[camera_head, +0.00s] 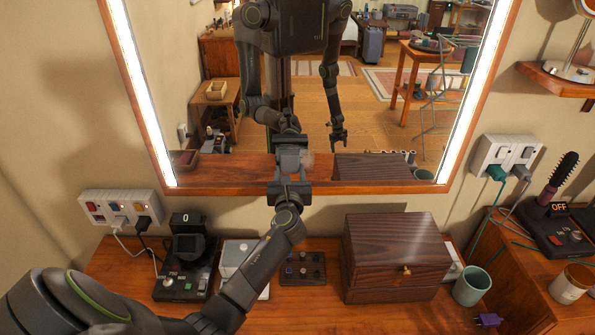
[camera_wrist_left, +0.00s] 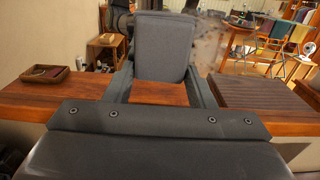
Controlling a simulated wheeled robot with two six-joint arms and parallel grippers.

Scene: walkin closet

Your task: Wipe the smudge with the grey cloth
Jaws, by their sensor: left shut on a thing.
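My left gripper (camera_head: 290,176) reaches up from the dresser to the lower part of the mirror (camera_head: 390,130). It is shut on the grey cloth (camera_head: 289,156), a folded pad that faces the glass. In the left wrist view the cloth (camera_wrist_left: 163,45) stands upright between the fingers. The smudge (camera_head: 308,160) is a faint brownish-grey patch on the glass just right of the cloth. It shows as a mottled patch (camera_wrist_left: 207,38) in the left wrist view. The cloth may hide part of it. I cannot tell whether the cloth touches the glass. My right gripper shows only as a reflection.
A dark wooden box (camera_head: 395,258) stands on the dresser right of my left arm, with a green cup (camera_head: 472,286) beside it. A black device (camera_head: 187,262) and a small button panel (camera_head: 302,268) are to the left. The mirror's wooden frame (camera_head: 230,182) runs below the cloth.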

